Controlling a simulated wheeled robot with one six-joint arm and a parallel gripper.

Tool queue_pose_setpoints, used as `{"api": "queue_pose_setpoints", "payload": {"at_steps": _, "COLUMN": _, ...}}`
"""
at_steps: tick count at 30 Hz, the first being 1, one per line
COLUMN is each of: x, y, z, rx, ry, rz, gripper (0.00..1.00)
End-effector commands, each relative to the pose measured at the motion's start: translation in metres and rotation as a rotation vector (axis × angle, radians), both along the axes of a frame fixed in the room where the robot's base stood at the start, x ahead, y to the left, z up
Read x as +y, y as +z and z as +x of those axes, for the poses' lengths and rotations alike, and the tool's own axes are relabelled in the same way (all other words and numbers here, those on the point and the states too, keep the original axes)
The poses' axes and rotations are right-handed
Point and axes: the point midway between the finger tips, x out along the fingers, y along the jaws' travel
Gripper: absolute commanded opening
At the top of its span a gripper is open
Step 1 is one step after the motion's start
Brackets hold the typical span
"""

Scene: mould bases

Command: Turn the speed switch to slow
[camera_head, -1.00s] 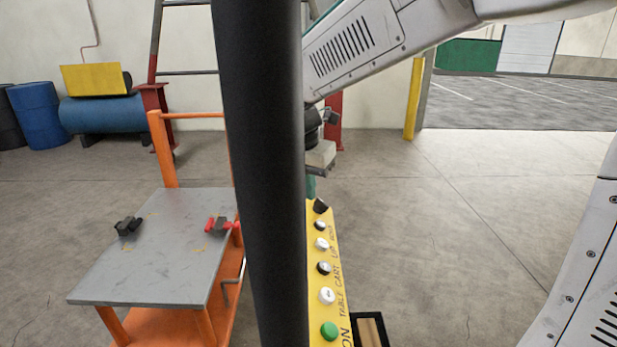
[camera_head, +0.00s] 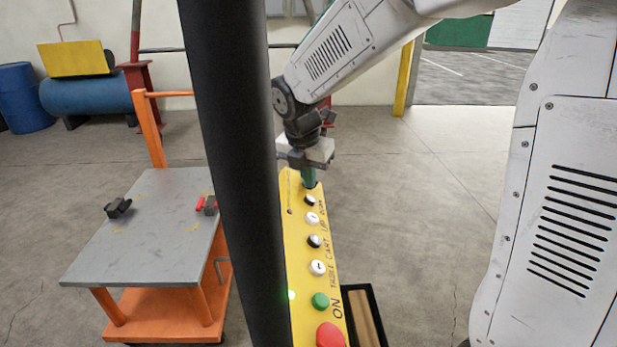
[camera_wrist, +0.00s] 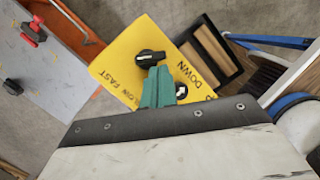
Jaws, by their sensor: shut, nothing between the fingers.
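The speed switch (camera_wrist: 150,57) is a black rotary knob with a pale pointer line. It sits on the yellow control panel (camera_wrist: 122,52) beside the words SLOW and FAST. My gripper (camera_wrist: 158,68) has teal fingers, shut with nothing between them. In the wrist view their tips overlap the near edge of the knob; I cannot tell whether they touch it. In the head view my gripper (camera_head: 309,182) points down at the far end of the panel (camera_head: 297,235) and the knob is hidden there.
Along the panel are a black button (camera_wrist: 181,90) near DOWN, white buttons, a green button (camera_head: 320,300) and a red button (camera_head: 331,336). An orange cart (camera_head: 160,318) with a grey top stands left. A dark tray (camera_head: 372,325) lies right of the panel.

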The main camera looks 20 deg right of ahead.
Motion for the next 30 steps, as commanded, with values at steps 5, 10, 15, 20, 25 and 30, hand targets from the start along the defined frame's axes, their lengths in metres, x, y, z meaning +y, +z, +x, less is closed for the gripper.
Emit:
{"api": "queue_pose_setpoints", "payload": {"at_steps": 5, "x": -0.0003, "y": -0.0002, "z": -0.0009, "rx": -0.012, "ry": 0.023, "rz": -0.004, "gripper": 0.0}}
{"api": "queue_pose_setpoints", "payload": {"at_steps": 10, "x": -0.0003, "y": -0.0007, "z": -0.0017, "rx": -0.027, "ry": 0.05, "rz": -0.009, "gripper": 0.0}}
{"api": "queue_pose_setpoints", "payload": {"at_steps": 15, "x": -0.0003, "y": -0.0007, "z": -0.0018, "rx": -0.039, "ry": 0.072, "rz": -0.012, "gripper": 0.0}}
{"api": "queue_pose_setpoints", "payload": {"at_steps": 20, "x": -0.0003, "y": -0.0012, "z": -0.0021, "rx": -0.052, "ry": 0.098, "rz": -0.017, "gripper": 0.0}}
{"api": "queue_pose_setpoints", "payload": {"at_steps": 25, "x": 0.0004, "y": -0.0022, "z": -0.0024, "rx": -0.068, "ry": 0.129, "rz": -0.022, "gripper": 0.0}}
{"api": "queue_pose_setpoints", "payload": {"at_steps": 30, "x": 0.002, "y": -0.0024, "z": -0.0017, "rx": -0.087, "ry": 0.164, "rz": -0.028, "gripper": 0.0}}
